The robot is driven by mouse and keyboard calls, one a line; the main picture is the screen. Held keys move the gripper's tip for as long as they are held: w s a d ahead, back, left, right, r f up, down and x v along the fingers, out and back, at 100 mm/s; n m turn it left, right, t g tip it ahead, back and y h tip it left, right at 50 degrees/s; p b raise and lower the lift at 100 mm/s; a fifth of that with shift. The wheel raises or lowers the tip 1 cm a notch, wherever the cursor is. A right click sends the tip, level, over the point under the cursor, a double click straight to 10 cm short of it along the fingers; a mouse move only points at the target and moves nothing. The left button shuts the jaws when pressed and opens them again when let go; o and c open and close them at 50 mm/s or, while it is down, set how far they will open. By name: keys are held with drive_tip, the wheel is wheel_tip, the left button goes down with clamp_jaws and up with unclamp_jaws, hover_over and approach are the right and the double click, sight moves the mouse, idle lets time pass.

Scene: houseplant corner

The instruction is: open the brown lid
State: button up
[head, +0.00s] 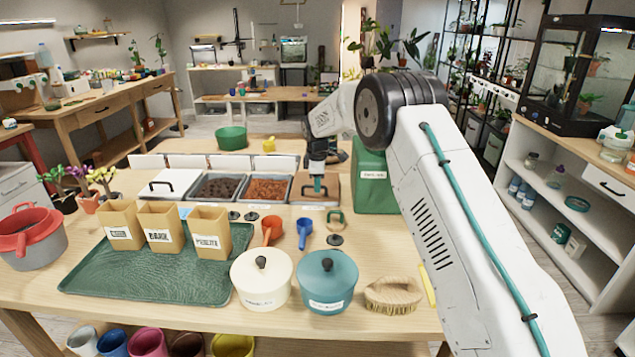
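The brown lid (331,181) lies on the rightmost of a row of bins near the middle of the table. It looks flat and closed over its bin, with a dark handle on it. My gripper (318,187) points down over the lid, its teal fingertips at or just above the handle. My gripper hides part of the lid and handle. At this size I cannot tell whether the fingers are open or shut, or whether they touch the handle.
Left of the lid are an orange-brown filled bin (268,189), a dark filled bin (216,187) and a white-lidded bin (172,183). A green box (373,185) stands close on the right. A blue scoop (304,230) and orange scoop (272,230) lie in front.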

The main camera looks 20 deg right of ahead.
clamp_jaws()
drive_tip(key=shift+r, duration=0.1)
